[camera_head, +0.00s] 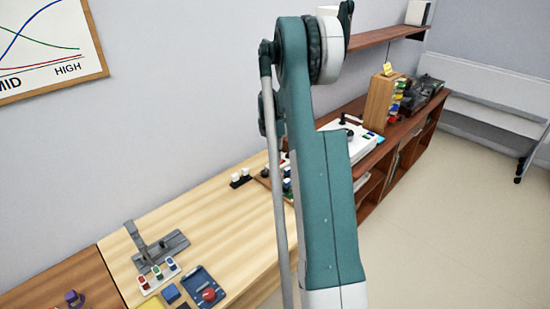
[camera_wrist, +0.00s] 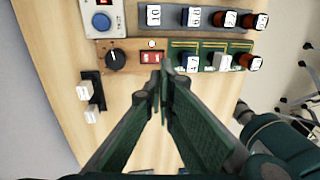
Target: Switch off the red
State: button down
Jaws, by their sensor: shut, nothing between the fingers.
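In the wrist view a red rocker switch (camera_wrist: 150,57) sits in a brown wooden panel, under a small round white light (camera_wrist: 152,43). My gripper (camera_wrist: 163,77) is shut and empty. Its fingertips appear just below and slightly right of this switch; I cannot tell the height gap or whether they touch. The switch's on or off position is too small to read. In the head view a white plate (camera_head: 158,276) carries small red, green and blue switches, the red one (camera_head: 143,282) at the left. My gripper is not visible in the head view, where my arm blocks the middle.
A black knob (camera_wrist: 116,58) is left of the rocker, a blue button (camera_wrist: 101,21) above it. White sliders (camera_wrist: 84,92) are at left. A grey lever (camera_head: 137,238) and red button (camera_head: 209,294) stand near the plate.

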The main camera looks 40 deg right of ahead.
aim_at(277, 183)
jog(key=f, duration=0.3)
jog(key=s+f, duration=0.1)
jog(key=f, duration=0.3)
jog(key=f+b, duration=0.1)
jog(key=f, duration=0.3)
jog(key=shift+s, duration=0.25)
jog(key=shift+s+f+t+b, duration=0.25)
jog(key=shift+f+t+b, duration=0.15)
jog(key=shift+t, duration=0.4)
jog(key=shift+w, duration=0.1)
jog(key=shift+w+r, duration=0.1)
jog(key=shift+w, duration=0.1)
jog(key=shift+w+r, duration=0.15)
jog(key=shift+w, duration=0.35)
jog(key=shift+r, duration=0.1)
